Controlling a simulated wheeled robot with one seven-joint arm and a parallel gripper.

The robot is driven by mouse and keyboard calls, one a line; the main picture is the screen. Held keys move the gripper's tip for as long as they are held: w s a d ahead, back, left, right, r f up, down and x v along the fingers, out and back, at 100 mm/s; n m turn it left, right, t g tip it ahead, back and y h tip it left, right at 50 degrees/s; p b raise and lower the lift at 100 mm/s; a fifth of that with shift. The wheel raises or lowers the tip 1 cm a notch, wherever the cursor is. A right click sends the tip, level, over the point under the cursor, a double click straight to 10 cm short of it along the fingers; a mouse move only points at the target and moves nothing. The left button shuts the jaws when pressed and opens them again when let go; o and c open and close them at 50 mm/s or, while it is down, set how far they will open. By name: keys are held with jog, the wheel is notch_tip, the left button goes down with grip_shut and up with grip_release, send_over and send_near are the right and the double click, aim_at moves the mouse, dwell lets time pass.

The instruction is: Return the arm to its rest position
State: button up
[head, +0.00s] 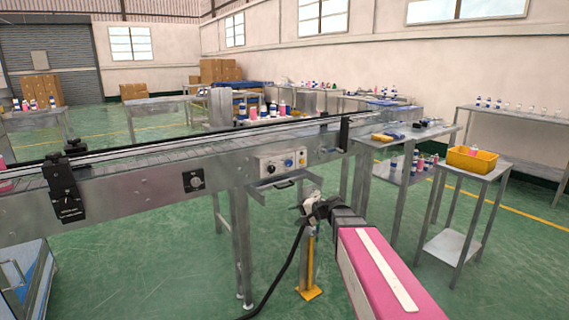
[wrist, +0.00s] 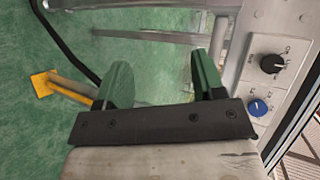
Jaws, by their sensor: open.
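My gripper (wrist: 160,85) is open in the wrist view, with its two green fingers apart and nothing between them. The conveyor's control panel with a black knob and a blue knob shows to the right of the fingers. In the head view my gripper (head: 308,207) is small and partly hidden by my wrist, in front of the conveyor's legs and below the control panel (head: 283,163). My arm reaches forward from the bottom right.
A long conveyor (head: 130,172) crosses the view. A yellow-based post (head: 309,292) stands below my gripper, with a black cable beside it. To the right are a steel table (head: 405,137) and a small stand with a yellow bin (head: 472,160).

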jog(key=s+d+f+n+g+h, duration=0.2)
jog(key=s+d+f+h, duration=0.3)
jog(key=s, duration=0.4)
jog(key=s+d+f+n+g+h, duration=0.3)
jog(key=s+d+f+h, duration=0.3)
jog(key=s+d+f, duration=0.2)
jog(key=shift+s+f, duration=0.85)
jog(key=shift+s, duration=0.25)
jog(key=shift+d, duration=0.1)
